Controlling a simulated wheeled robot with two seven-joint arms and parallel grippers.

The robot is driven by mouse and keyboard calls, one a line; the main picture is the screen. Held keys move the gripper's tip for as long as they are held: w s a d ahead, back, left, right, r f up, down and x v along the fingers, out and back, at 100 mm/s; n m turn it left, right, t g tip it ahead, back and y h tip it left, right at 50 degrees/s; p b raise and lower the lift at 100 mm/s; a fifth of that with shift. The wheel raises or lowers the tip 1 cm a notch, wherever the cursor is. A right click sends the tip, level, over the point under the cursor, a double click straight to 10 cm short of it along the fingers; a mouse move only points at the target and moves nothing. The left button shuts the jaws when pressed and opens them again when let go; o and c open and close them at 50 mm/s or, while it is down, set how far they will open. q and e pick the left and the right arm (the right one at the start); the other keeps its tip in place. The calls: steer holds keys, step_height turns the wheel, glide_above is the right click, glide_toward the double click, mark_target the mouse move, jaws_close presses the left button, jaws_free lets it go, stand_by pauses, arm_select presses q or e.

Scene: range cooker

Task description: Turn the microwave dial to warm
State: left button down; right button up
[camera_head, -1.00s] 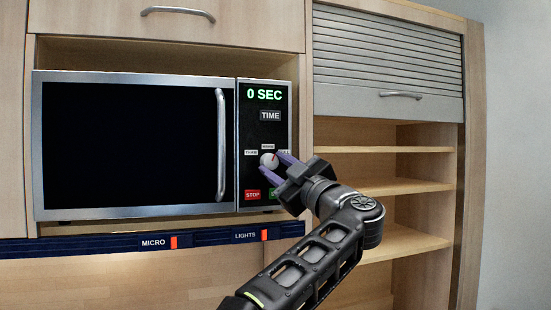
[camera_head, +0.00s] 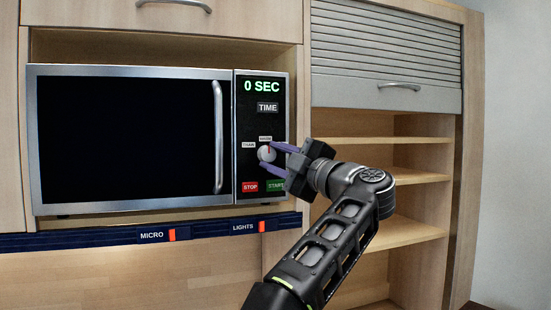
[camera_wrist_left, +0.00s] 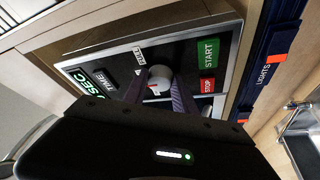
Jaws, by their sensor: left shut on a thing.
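The microwave (camera_head: 130,140) has a dark control panel with a round white dial (camera_head: 266,153). The left wrist view also shows the dial (camera_wrist_left: 160,74) between the fingers. My right gripper is not in view.
Below the dial are a red STOP button (camera_head: 250,187) and a green START button (camera_head: 276,186), close to the lower finger. The door handle (camera_head: 218,137) stands to the left. Open shelves (camera_head: 405,140) are at the right.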

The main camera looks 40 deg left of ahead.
arm_select(q)
steer(key=c, duration=1)
jaws_free()
steer(key=shift+s+d+f+b, duration=0.1)
steer(key=shift+d+f+b, duration=0.3)
steer(key=shift+b, duration=0.25)
steer(key=r+b+v, duration=0.1)
steer(key=b+v, duration=0.3)
steer(key=v, duration=0.2)
steer(key=shift+d+f, duration=0.25)
steer(key=shift+d, duration=0.2)
steer(key=shift+s, duration=0.1)
